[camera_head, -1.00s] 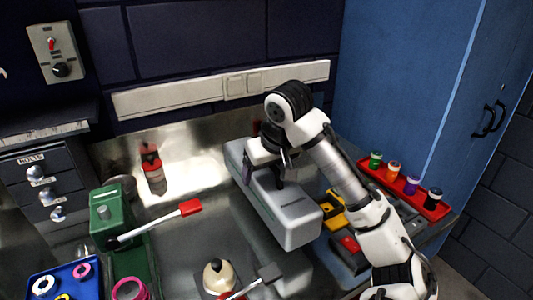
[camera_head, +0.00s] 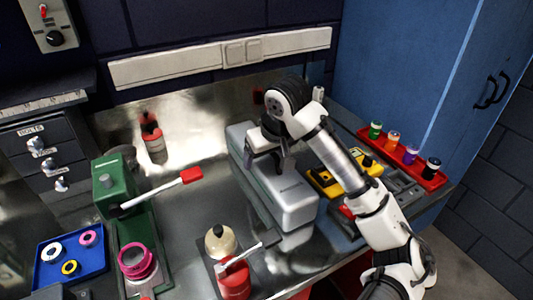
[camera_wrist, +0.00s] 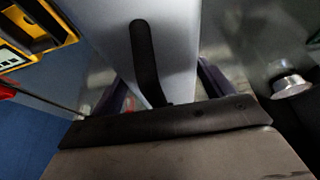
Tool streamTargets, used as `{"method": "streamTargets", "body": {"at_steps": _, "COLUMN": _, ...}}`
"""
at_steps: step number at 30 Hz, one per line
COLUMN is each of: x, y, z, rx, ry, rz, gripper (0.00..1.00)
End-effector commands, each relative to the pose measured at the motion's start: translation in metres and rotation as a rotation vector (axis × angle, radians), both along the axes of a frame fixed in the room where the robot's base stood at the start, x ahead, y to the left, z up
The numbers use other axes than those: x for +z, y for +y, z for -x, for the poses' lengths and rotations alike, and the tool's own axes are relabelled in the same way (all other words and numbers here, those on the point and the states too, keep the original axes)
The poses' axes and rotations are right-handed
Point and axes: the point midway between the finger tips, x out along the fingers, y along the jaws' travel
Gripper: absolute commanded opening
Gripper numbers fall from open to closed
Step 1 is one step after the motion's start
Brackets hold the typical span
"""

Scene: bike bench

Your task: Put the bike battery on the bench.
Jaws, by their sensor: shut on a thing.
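The bike battery (camera_head: 290,200) is a long silver-grey box with a dark strap on top. It lies lengthwise over the metal bench (camera_head: 195,245), towards its right half. My gripper (camera_head: 280,162) is shut on the battery at its upper middle, from above. In the wrist view the battery (camera_wrist: 180,35) fills the centre with its black strap, between the two dark fingers (camera_wrist: 168,90). The battery's underside is hidden, so I cannot tell whether it touches the bench; a reflection shows just below its front end.
A yellow-and-black tool (camera_head: 325,181) and grey trays stand close to the right. A red rack (camera_head: 430,179) of coloured pots is beyond.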

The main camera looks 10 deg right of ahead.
Motion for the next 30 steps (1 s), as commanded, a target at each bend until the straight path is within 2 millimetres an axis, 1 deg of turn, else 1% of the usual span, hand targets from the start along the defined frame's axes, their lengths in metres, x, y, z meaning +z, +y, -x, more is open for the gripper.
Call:
{"method": "streamTargets", "body": {"at_steps": 1, "x": -0.001, "y": 0.000, "z": 0.000, "rx": 0.000, "ry": 0.000, "rz": -0.001, "gripper": 0.81}}
{"method": "streamTargets", "body": {"at_steps": 5, "x": -0.001, "y": 0.000, "z": 0.000, "rx": 0.000, "ry": 0.001, "rz": 0.000, "gripper": 0.98}}
{"method": "streamTargets", "body": {"at_steps": 6, "x": -0.001, "y": 0.000, "z": 0.000, "rx": 0.000, "ry": 0.001, "rz": 0.000, "gripper": 1.00}}
{"method": "streamTargets", "body": {"at_steps": 12, "x": 0.000, "y": 0.000, "z": 0.000, "rx": 0.000, "ry": 0.001, "rz": 0.000, "gripper": 1.00}}
{"method": "streamTargets", "body": {"at_steps": 16, "x": 0.007, "y": -0.001, "z": 0.002, "rx": 0.001, "ry": 0.000, "rz": 0.000, "gripper": 1.00}}
{"method": "streamTargets", "body": {"at_steps": 20, "x": 0.027, "y": -0.003, "z": 0.010, "rx": 0.001, "ry": -0.003, "rz": 0.000, "gripper": 1.00}}
{"method": "streamTargets", "body": {"at_steps": 27, "x": 0.076, "y": -0.013, "z": 0.028, "rx": -0.001, "ry": -0.003, "rz": 0.004, "gripper": 1.00}}
{"method": "streamTargets", "body": {"at_steps": 30, "x": 0.091, "y": -0.015, "z": 0.034, "rx": -0.001, "ry": -0.002, "rz": 0.004, "gripper": 1.00}}
